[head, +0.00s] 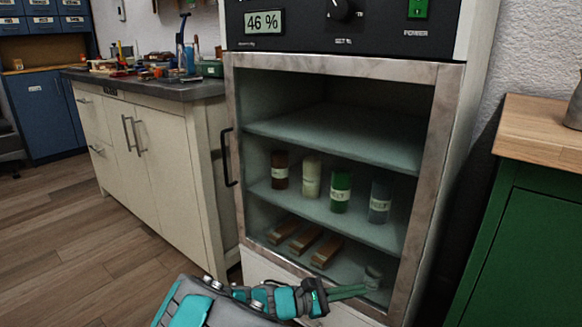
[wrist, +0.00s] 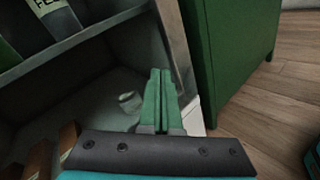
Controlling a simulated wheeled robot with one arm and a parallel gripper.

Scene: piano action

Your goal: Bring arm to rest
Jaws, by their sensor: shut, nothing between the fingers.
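My gripper (head: 360,289) is at the low right of the cabinet front in the head view, with my teal arm reaching in from the bottom. In the wrist view the green fingers (wrist: 160,75) lie side by side, shut and empty. A small pale object (head: 373,276) is by the fingertips in the head view; in the wrist view it lies left of the fingers (wrist: 130,101), apart from them. I cannot tell whether the fingertips are inside the cabinet or in front of it.
The cabinet (head: 449,110) reads 46 %. Its shelves hold several labelled jars (head: 340,192) and, lower, wooden pieces (head: 327,252). A black handle (head: 228,157) is at its left. A cluttered workbench (head: 165,150) stands left, a green cabinet (head: 535,250) right. Wooden floor (head: 60,220) is open at left.

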